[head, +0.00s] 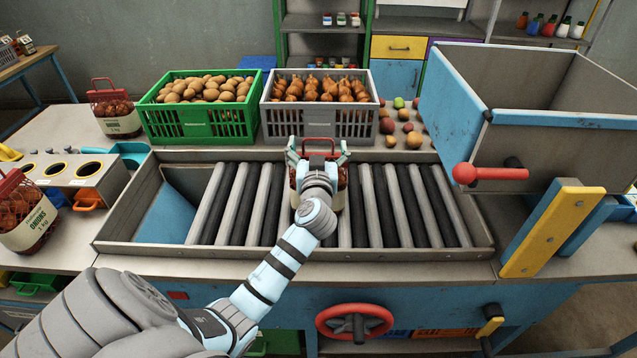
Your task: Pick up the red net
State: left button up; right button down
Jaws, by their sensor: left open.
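A red net of onions (341,181) stands upright on the roller conveyor, with a red handle loop at its top. My left gripper (317,152) is open at its top, with one finger on each side of the handle. My gripper and wrist hide much of this net, and I cannot tell whether the fingers touch it. A second red net (116,112) stands on the table at the back left. A third red net (27,217), labelled "ONIONS", leans at the left edge. My right gripper is not in view.
A green crate of potatoes (200,125) and a grey crate of onions (318,124) stand behind the conveyor (235,205). Loose produce (405,125) lies right of the grey crate. A large hopper with a red-knobbed lever (465,173) stands at the right. Rollers beside the net are clear.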

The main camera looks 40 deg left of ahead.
pick_arm(q)
jog(key=shift+x, duration=0.95)
jog(key=c, duration=2)
jog(key=shift+r, duration=0.1)
jog(key=shift+c, duration=0.2)
